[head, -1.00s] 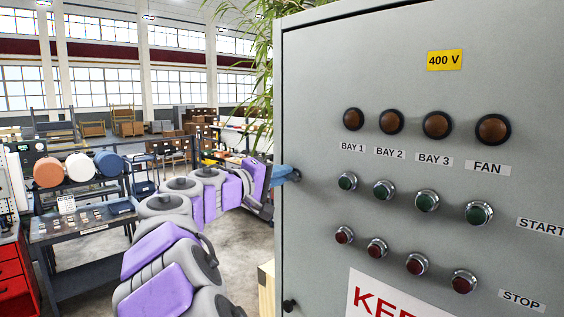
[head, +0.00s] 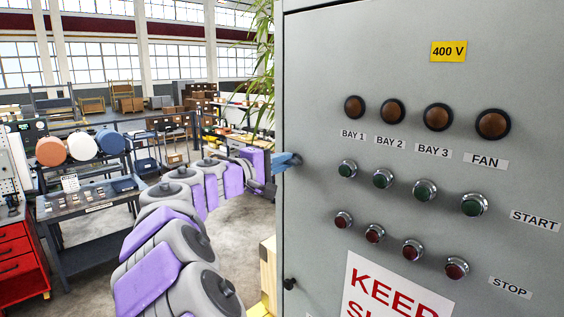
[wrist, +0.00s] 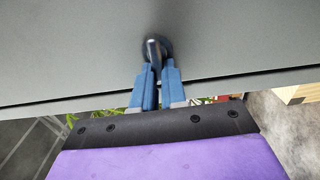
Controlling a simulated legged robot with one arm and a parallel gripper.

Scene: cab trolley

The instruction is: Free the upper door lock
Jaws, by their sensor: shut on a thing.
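The grey cabinet door (head: 400,90) fills the right of the head view. The upper door lock (head: 298,160) is a small dark knob near the door's left edge. My gripper (head: 287,160) reaches it from the left, with its blue fingers at the lock. In the wrist view, the two blue fingertips of my gripper (wrist: 157,72) are closed on the lock's upright lever (wrist: 153,48), which stands on a dark round base. The fingers hide the lever's lower part.
A second, lower lock (head: 289,284) sits further down the same door edge. Indicator lamps and push buttons (head: 425,190) cover the door face. A dark trolley (head: 100,235) and a red drawer cabinet (head: 20,265) stand at left. Grey floor lies between them and the cabinet.

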